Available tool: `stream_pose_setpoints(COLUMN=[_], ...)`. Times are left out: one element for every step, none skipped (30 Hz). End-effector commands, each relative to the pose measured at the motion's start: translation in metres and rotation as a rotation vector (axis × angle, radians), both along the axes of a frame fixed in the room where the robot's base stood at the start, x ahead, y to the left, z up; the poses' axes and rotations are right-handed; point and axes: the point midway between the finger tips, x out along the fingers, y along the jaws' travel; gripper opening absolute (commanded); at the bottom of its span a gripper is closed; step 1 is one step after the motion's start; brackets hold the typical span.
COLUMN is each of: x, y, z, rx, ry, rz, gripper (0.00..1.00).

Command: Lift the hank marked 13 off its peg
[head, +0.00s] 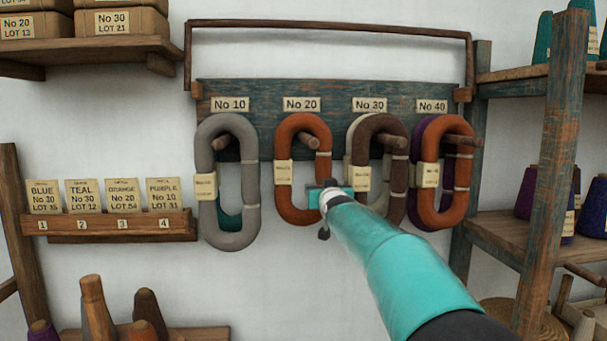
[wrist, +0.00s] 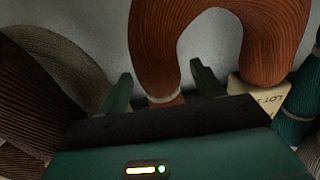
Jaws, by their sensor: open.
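Several hanks hang on pegs along the rack board (head: 262,92). The hank tags are too small or cut off to read, so I cannot tell which is marked 13. A grey hank (head: 208,150) with a teal one behind hangs under No 10. An orange hank (head: 284,145) hangs under No 20, its tag on its left leg. My gripper (head: 323,188) is open in front of its lower right part. In the wrist view, one leg of the orange hank (wrist: 150,55) appears between my open fingers (wrist: 162,85). I cannot tell whether they touch it.
A brown hank (head: 398,165) over a beige one hangs close right, under No 30. An orange hank (head: 426,180) over a purple one hangs under No 40. A card ledge (head: 110,225) stands left; a shelf post (head: 550,180) stands right.

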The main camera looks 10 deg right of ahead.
Motion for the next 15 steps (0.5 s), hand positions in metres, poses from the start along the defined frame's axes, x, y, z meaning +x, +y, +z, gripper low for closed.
stream_pose_setpoints(x=[0.0033, 0.0042, 0.0048, 0.0049, 0.0048, 0.0046, 0.0046, 0.0045, 0.0045, 0.0045, 0.0045, 0.0045, 0.0045, 0.0045, 0.0044], y=[0.0004, 0.0005, 0.0005, 0.0005, 0.0004, 0.0004, 0.0004, 0.0004, 0.0004, 0.0004, 0.0004, 0.0004, 0.0004, 0.0004, 0.0004], z=[-0.0006, -0.0002, 0.0001, 0.0002, 0.0002, 0.0002, 0.0002, 0.0002, 0.0002, 0.0001, 0.0000, 0.0000, 0.0000, 0.0000, -0.0001], rx=[0.000, -0.001, -0.001, -0.001, -0.001, -0.001, -0.001, -0.001, -0.001, -0.001, -0.001, -0.001, -0.001, -0.001, -0.001], ry=[0.001, 0.000, 0.000, 0.000, 0.000, 0.000, 0.000, 0.000, 0.000, 0.000, 0.000, 0.000, 0.000, 0.000, 0.000], rz=[0.001, 0.001, 0.001, 0.001, 0.001, 0.001, 0.001, 0.001, 0.001, 0.001, 0.001, 0.001, 0.001, 0.001, 0.001], gripper=[0.67, 0.67, 0.67, 0.67, 0.67, 0.67, 0.67, 0.67, 0.63, 0.57, 0.52, 0.44, 0.38, 0.32, 0.24])
